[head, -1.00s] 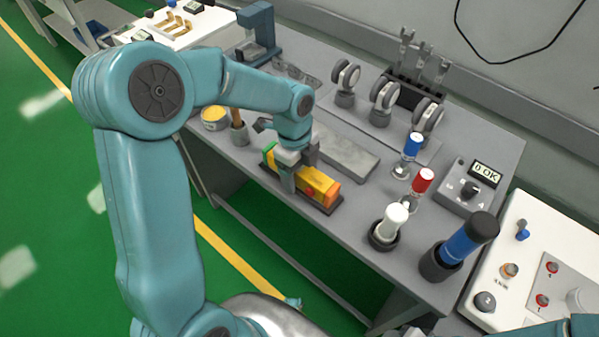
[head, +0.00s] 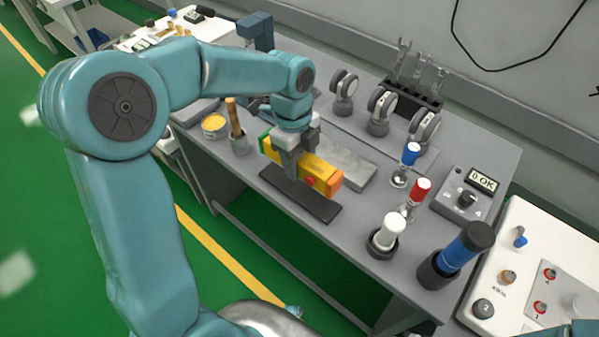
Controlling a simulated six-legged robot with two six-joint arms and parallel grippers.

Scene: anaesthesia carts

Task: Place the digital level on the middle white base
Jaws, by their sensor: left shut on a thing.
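The digital level (head: 322,178) is a yellow bar with an orange right end, a green left end and a red button on its near side. My left gripper (head: 298,160) is shut around its middle and holds it above a dark flat pad (head: 310,203) at the bench's front edge. The gripper hides part of the level. I cannot tell which thing is the middle white base.
A grey metal block (head: 345,166) lies behind the level. Caster wheels (head: 381,105) stand further back. Blue (head: 410,154), red (head: 418,192) and white (head: 390,228) capped items and a blue-black cylinder (head: 462,250) stand right. A cup with a wooden handle (head: 239,145) stands left.

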